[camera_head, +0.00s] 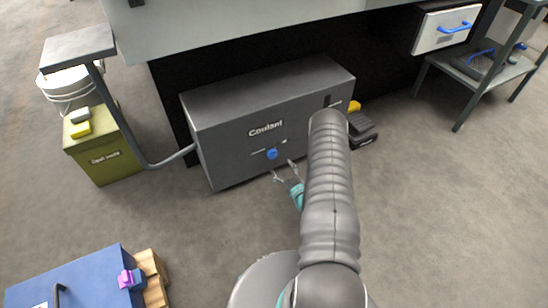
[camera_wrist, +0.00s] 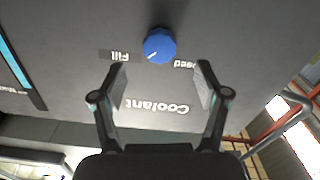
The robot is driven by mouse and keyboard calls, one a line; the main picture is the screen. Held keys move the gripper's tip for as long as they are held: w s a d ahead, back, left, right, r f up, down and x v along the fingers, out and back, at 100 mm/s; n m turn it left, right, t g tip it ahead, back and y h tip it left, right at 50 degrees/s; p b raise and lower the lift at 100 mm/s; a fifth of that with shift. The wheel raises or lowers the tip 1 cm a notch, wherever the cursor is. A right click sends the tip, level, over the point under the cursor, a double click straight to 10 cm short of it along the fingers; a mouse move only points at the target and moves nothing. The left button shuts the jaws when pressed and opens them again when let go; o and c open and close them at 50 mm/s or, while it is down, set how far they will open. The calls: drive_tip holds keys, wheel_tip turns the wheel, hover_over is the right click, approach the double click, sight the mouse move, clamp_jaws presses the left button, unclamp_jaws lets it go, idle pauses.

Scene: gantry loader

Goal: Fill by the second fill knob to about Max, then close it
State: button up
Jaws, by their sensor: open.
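The grey Coolant tank (camera_head: 230,130) stands low under the bench, with a blue knob (camera_head: 272,154) on its front. In the wrist view, which is upside down, the blue knob (camera_wrist: 159,45) sits between the labels Fill (camera_wrist: 119,56) and Closed (camera_wrist: 187,64). Its white mark points down and left, towards the Fill side. A level gauge (camera_wrist: 15,62) shows at the left edge with a blue column; small lettering beside it is hard to read. My gripper (camera_head: 284,170) is open and empty in front of the knob, apart from it; its fingers (camera_wrist: 161,79) flank the view below the knob.
A grey pipe (camera_head: 170,160) runs beside the tank's left side. An olive bin (camera_head: 105,155) stands at the left, and a blue box (camera_head: 75,280) lies at the lower left. A yellow-and-black object (camera_head: 362,130) is right of the tank. The floor in front is mostly clear.

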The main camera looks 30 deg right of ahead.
sight(274, 156)
drive_tip(key=w, duration=0.7)
drive_tip(key=shift+a, duration=0.1)
drive_tip(key=c, duration=1.2)
